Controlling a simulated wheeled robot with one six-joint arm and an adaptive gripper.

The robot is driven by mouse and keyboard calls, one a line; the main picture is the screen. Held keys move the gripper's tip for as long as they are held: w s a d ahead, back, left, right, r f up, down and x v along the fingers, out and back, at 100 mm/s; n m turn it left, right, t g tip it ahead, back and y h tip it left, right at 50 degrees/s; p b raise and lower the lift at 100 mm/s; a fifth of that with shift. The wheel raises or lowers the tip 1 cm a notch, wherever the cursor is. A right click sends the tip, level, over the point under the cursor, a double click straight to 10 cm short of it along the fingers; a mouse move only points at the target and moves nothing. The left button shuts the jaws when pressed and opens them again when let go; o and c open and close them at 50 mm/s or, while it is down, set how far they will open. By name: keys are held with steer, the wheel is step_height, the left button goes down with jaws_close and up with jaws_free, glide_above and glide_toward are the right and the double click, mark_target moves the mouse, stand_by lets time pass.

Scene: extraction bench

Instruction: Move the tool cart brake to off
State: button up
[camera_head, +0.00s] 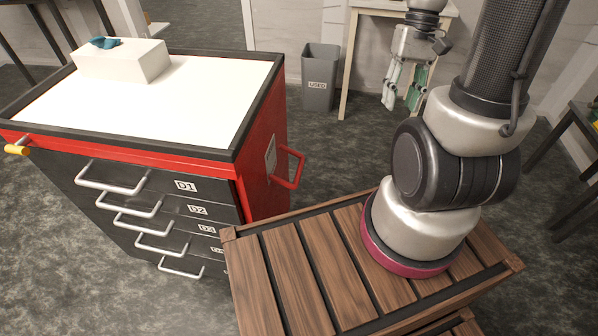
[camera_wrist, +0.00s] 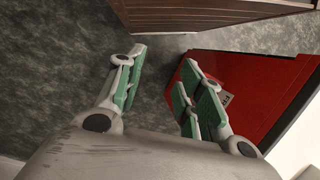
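The tool cart is red and black with a white top (camera_head: 190,100) and a column of drawers on its front. A short lever with a yellow grip (camera_head: 16,149) sticks out at its front left corner; I cannot tell for sure that this is the brake. A red bar handle (camera_head: 290,168) is on its right side. In the wrist view the cart's red side panel (camera_wrist: 265,85) fills the right. My gripper (camera_head: 402,98) is open and empty, beyond the cart to its right, apart from it. Its spread green-padded fingers also show in the wrist view (camera_wrist: 163,62).
A white box (camera_head: 122,62) with a teal item on top stands on the cart's back left. A grey bin (camera_head: 320,78) marked USED stands on the floor behind. A pale table (camera_head: 352,50) is near my gripper. Open floor (camera_head: 25,240) lies left of the cart.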

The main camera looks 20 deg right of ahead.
step_height(320, 180, down, 15)
steer(key=w+a+m+g+y, duration=0.1)
steer(key=a+m+g+y, duration=0.15)
steer(key=y, duration=0.35)
steer(key=n+t+y, duration=0.4)
steer(key=t+y, duration=0.3)
steer(key=y, duration=0.1)
glide_toward(299, 170)
steer(key=a+f, duration=0.1)
steer(key=a, duration=0.2)
steer(key=shift+w+a+f, duration=0.2)
steer(key=shift+a+f, duration=0.1)
steer(key=shift+a, duration=0.85)
steer(key=shift+w+a+f, duration=0.2)
steer(key=shift+a+f, duration=0.05)
steer(key=shift+a, duration=0.9)
steer(key=shift+w+a+f, duration=0.15)
steer(key=shift+a+f, duration=0.15)
steer(key=shift+a, duration=0.85)
jaws_close()
